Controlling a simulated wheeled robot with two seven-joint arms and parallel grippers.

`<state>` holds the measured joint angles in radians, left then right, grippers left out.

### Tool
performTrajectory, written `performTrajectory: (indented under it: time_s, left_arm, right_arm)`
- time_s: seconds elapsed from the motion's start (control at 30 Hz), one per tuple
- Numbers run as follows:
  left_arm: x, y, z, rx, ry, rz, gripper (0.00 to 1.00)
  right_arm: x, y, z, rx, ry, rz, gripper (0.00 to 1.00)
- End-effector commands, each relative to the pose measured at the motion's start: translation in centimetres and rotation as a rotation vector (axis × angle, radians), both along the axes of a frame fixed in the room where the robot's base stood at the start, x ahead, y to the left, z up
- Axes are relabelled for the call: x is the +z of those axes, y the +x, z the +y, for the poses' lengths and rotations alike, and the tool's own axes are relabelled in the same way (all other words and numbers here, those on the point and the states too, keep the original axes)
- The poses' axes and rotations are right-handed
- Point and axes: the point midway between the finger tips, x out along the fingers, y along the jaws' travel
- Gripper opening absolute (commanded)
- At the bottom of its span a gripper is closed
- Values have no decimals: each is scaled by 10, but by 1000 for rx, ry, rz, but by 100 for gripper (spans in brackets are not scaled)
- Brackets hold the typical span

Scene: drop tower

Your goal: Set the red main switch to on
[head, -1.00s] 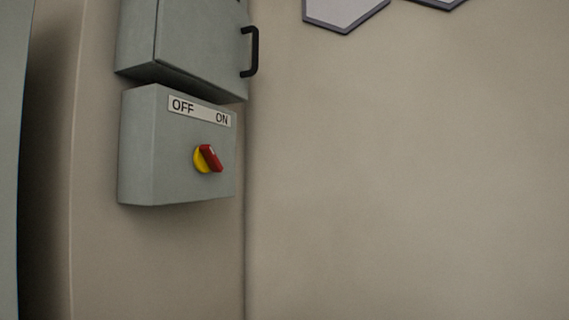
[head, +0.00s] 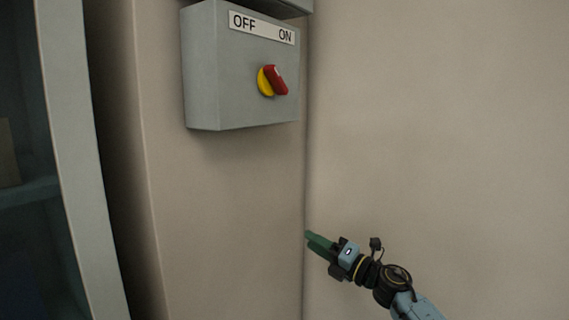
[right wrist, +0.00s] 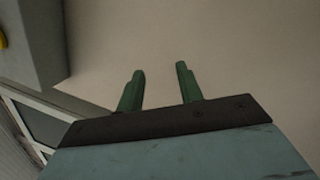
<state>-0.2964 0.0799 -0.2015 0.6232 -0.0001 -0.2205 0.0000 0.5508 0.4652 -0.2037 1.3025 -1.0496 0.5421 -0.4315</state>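The red main switch (head: 276,80) is a red handle on a yellow round base, on the front of a grey box (head: 215,90) fixed to the wall. Its handle is tilted, with the top leaning left toward the OFF side of the label (head: 262,27). My right gripper (head: 318,242) is below and a little right of the box in the head view, apart from it. In the right wrist view its two green fingers (right wrist: 158,85) stand apart with nothing between them. The box (right wrist: 38,40) and a bit of yellow show at the upper left there. My left gripper is not in view.
A grey-framed cabinet with a dark glass front (head: 75,170) stands at the left in the head view. Another grey box (head: 285,8) is just above the switch box. The wall (head: 450,130) to the right is bare.

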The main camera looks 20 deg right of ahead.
Motion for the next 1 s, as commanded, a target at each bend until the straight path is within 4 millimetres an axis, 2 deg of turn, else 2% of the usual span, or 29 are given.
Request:
performTrajectory:
  time_s: [0.03, 0.1, 0.13, 0.2, 0.3, 0.4, 0.5, 0.67, 0.77, 1.0]
  left_arm:
    - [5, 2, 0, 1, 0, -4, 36]
    - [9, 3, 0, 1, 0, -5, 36]
    - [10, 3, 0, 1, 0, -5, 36]
    - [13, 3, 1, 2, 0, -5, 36]
    - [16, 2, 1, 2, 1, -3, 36]
    - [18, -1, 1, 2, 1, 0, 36]
    - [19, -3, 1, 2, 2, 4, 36]
    - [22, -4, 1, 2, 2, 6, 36]
    - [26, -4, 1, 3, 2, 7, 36]
    - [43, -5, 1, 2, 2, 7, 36]
  right_arm:
    - [78, -4, 7, 42, -179, -179, 36]
    - [156, -20, 16, 71, -442, -390, 36]
    - [185, -29, 19, 75, -551, -472, 36]
    - [242, -50, 22, 62, -799, -637, 36]
    - [303, -78, 20, 10, -1105, -806, 36]
    - [342, -100, 14, -55, -1332, -904, 36]
    - [364, -114, 8, -106, -1470, -949, 36]
    - [376, -116, 8, -134, -1540, -967, 36]
    - [376, -106, 16, -134, -1538, -968, 36]
    - [378, -66, 48, -132, -1532, -967, 36]
